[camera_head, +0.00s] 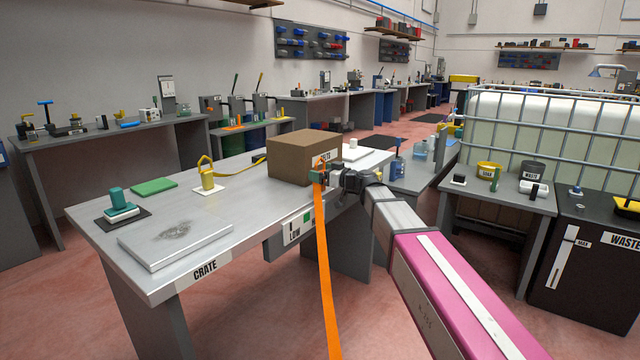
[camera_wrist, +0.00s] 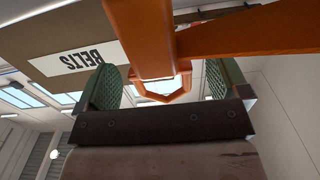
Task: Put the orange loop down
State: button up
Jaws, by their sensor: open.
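The orange loop (camera_head: 326,265) is a long flat strap. Its upper end is at my gripper (camera_head: 319,177), beside the brown box (camera_head: 292,158), and the strap runs down past the bench edge out of the bottom of the head view. In the wrist view the loop (camera_wrist: 150,35) crosses in front of my gripper (camera_wrist: 165,85). Its ring-shaped end lies between the two green-padded fingers. The fingers are open, with a gap on each side of the ring. What bears the loop's weight is hard to tell. The box's BELTS label (camera_wrist: 80,61) is close behind.
The metal bench (camera_head: 190,262) marked CRATE carries a flat plate (camera_head: 176,237), a green pad (camera_head: 153,187), a yellow padlock-like piece (camera_head: 207,175) and a green-handled block (camera_head: 119,205). A caged white tank (camera_head: 555,125) and a black WASTE cabinet (camera_head: 590,270) stand right.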

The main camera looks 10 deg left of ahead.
aim_at(319, 160)
jog(key=shift+w+a, duration=0.25)
jog(key=shift+a, duration=0.3)
jog(key=c, duration=1.2)
jog(key=shift+r, duration=0.5)
jog(key=r, duration=0.3)
jog(key=shift+s+r, duration=0.25)
jog(key=shift+s, duration=0.05)
jog(key=s+a+r, duration=0.5)
jog(key=s+r, duration=0.1)
jog(key=s, duration=0.3)
jog(key=w+d+f+m+t+h, duration=0.2)
jog(key=w+d+m+t+h, duration=0.3)
jog(key=d, duration=0.6)
jog(key=w+d+f+m+t+h, duration=0.25)
jog(key=w+d, duration=0.35)
jog(key=d, duration=0.4)
jog(key=w+d+r+m+t+h, duration=0.1)
jog(key=w+d+m+t+h, duration=0.1)
jog(key=d, duration=1.2)
jog(key=w+d+r+m+t+h, duration=0.1)
jog(key=d+m+h, duration=0.3)
jog(key=d, duration=1)
jog(key=w+h, duration=0.1)
jog(key=h, duration=0.2)
jog(key=shift+d+r+t, duration=0.15)
jog(key=shift+r+t, duration=0.1)
jog(key=shift+t, duration=0.1)
